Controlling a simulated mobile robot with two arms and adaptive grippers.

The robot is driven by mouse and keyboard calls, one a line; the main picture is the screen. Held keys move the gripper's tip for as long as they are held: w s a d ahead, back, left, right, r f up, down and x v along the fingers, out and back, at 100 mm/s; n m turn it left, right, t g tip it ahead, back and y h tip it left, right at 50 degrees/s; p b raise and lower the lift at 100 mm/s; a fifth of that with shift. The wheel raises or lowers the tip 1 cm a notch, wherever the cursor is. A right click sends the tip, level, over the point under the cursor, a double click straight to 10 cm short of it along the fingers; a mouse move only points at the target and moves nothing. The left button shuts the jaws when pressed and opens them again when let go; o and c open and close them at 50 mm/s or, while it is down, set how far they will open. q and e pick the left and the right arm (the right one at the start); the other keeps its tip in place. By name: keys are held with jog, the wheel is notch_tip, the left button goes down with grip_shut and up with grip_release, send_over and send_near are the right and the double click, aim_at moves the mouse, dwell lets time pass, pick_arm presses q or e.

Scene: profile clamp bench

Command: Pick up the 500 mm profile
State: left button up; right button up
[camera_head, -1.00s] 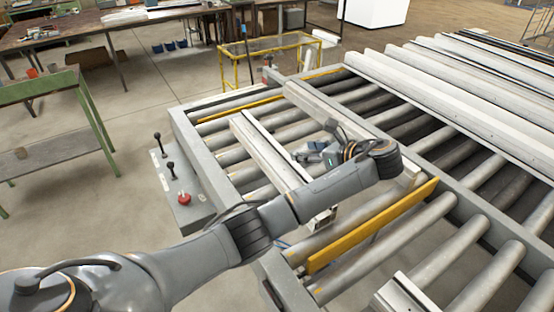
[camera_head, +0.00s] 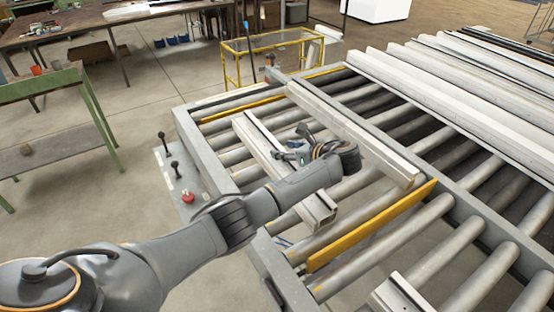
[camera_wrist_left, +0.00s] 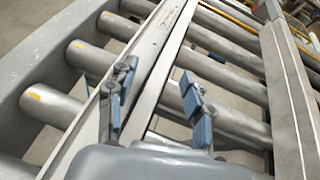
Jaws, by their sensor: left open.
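A pale, shorter profile (camera_head: 252,137) lies across the grey rollers; its near end shows beyond my left arm, and my arm hides part of its middle. A longer pale profile (camera_head: 345,122) lies to its right. I cannot read a length on either. My left gripper (camera_head: 287,151) is open over the shorter profile. In the left wrist view the shorter profile (camera_wrist_left: 158,48) runs between the two spread blue-grey fingers of the left gripper (camera_wrist_left: 157,103). I cannot tell whether they touch it. My right gripper is not in view.
The roller bench (camera_head: 185,135) has yellow strips (camera_head: 370,228) and a control panel with levers and a red knob (camera_head: 188,197). Several long profiles (camera_head: 450,100) lie at the right. A yellow-framed stand (camera_head: 235,60) and a green table (camera_head: 40,88) stand behind and left.

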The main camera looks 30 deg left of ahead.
pick_arm(q)
grip_shut()
jog(key=shift+r, duration=0.1)
dwell(0.5)
